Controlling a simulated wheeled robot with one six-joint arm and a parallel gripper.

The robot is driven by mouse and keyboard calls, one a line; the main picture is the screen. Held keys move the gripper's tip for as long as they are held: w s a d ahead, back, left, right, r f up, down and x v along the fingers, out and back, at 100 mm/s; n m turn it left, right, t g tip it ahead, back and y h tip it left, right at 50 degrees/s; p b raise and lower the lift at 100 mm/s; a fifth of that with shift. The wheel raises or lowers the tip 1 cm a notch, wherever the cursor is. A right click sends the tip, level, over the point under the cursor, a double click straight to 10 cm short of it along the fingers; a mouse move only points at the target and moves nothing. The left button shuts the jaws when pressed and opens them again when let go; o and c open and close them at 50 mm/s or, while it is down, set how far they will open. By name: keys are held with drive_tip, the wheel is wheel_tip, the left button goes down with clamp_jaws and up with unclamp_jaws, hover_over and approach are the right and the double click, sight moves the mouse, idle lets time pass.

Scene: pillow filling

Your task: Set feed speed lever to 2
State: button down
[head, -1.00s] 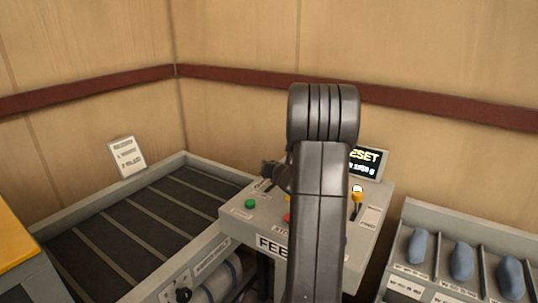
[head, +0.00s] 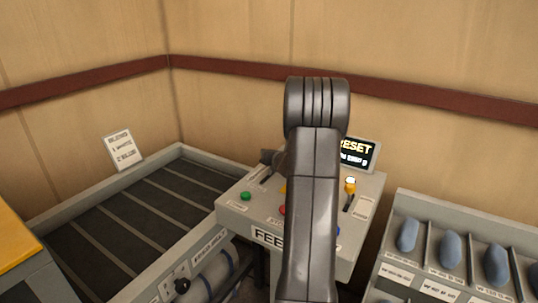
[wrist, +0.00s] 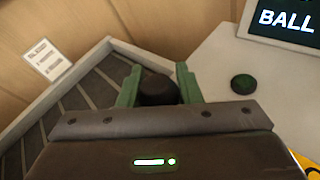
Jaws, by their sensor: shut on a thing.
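The grey feed control panel (head: 228,206) stands at the middle of the head view, largely behind my arm. In the wrist view, the two green fingers of my gripper (wrist: 157,76) are shut on a dark round knob (wrist: 157,90), one finger at each side. This looks like the knob of a lever at the panel's left side; its shaft and scale are hidden. In the head view, only a dark bit of my gripper (head: 268,157) shows beside my arm. A second lever with a yellow knob (head: 350,187) stands at the panel's right. No speed number is readable.
A green button (head: 246,196) and a red button (head: 283,210) are on the panel. A dark slatted conveyor (head: 130,215) with a white sign (head: 123,150) lies left. A rack (head: 432,262) of blue pieces stands right.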

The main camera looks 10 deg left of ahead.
drive_tip(key=shift+d+f, duration=0.15)
drive_tip(key=shift+f, duration=0.1)
drive_tip(key=c, duration=1.3)
unclamp_jaws()
drive_tip(key=shift+o, duration=1.2)
drive_tip(key=shift+w+d, duration=0.1)
drive_tip(key=shift+w, duration=0.05)
drive_tip(key=b+v, duration=0.2)
drive_tip(key=v, duration=1.2)
drive_tip(key=shift+b, duration=0.35)
drive_tip(key=shift+a+f, duration=0.1)
drive_tip(key=shift+a, duration=0.1)
drive_tip(key=p+x, duration=0.2)
drive_tip(key=x, duration=1.1)
drive_tip(key=shift+w+a+p, duration=0.25)
drive_tip(key=shift+w+p, duration=0.1)
drive_tip(key=shift+p, duration=0.05)
